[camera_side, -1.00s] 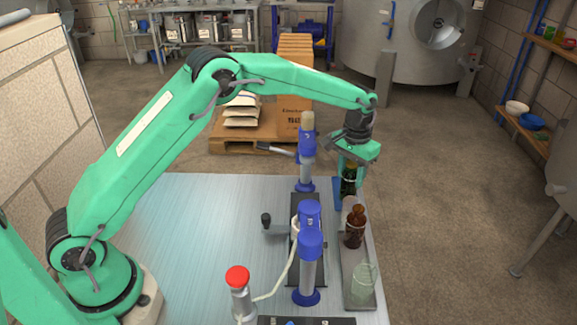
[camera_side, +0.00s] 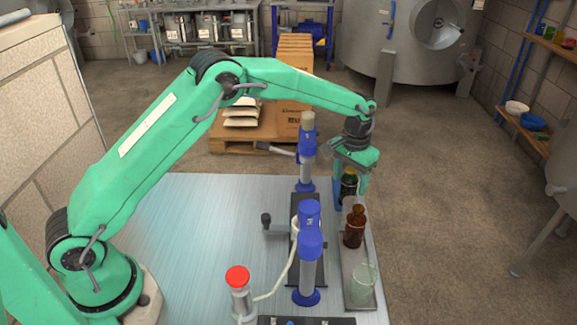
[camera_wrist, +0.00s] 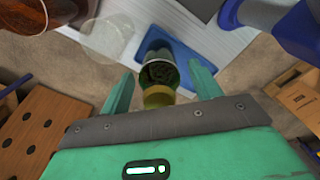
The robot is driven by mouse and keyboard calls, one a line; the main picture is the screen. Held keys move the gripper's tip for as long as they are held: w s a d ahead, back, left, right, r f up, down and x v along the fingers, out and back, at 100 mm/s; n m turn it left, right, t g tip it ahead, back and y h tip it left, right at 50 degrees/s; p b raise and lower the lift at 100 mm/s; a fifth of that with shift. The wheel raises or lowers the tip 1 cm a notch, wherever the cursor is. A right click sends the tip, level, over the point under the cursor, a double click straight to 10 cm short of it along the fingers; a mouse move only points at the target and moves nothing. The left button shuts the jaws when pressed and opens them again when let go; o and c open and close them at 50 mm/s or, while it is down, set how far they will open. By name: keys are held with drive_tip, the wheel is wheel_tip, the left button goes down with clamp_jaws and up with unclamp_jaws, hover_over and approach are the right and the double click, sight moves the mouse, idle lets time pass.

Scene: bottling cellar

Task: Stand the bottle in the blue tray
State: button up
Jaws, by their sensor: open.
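The dark green bottle (camera_side: 348,187) with a yellowish top stands upright at the blue tray (camera_side: 337,194), at the far end of the bench's right edge. In the wrist view, the bottle (camera_wrist: 158,74) is seen from above against the blue tray (camera_wrist: 184,62), and its base appears to be within the tray, though the contact is hidden. My gripper (camera_side: 356,181) is open around the bottle's upper part. In the wrist view, the two fingers of my gripper (camera_wrist: 161,86) are on either side of the bottle, with gaps visible.
A brown bottle (camera_side: 354,230) and a clear glass vessel (camera_side: 362,285) stand on a grey tray (camera_side: 347,296) nearer the camera. Blue-and-silver posts (camera_side: 308,265) rise just left of them. A red-topped cylinder (camera_side: 239,290) stands farther left. The bench's left part is clear.

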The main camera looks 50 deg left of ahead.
drive_tip(key=shift+r, duration=0.1)
wheel_tip(320, 180, up, 11)
drive_tip(key=shift+r, duration=0.6)
idle(0.6)
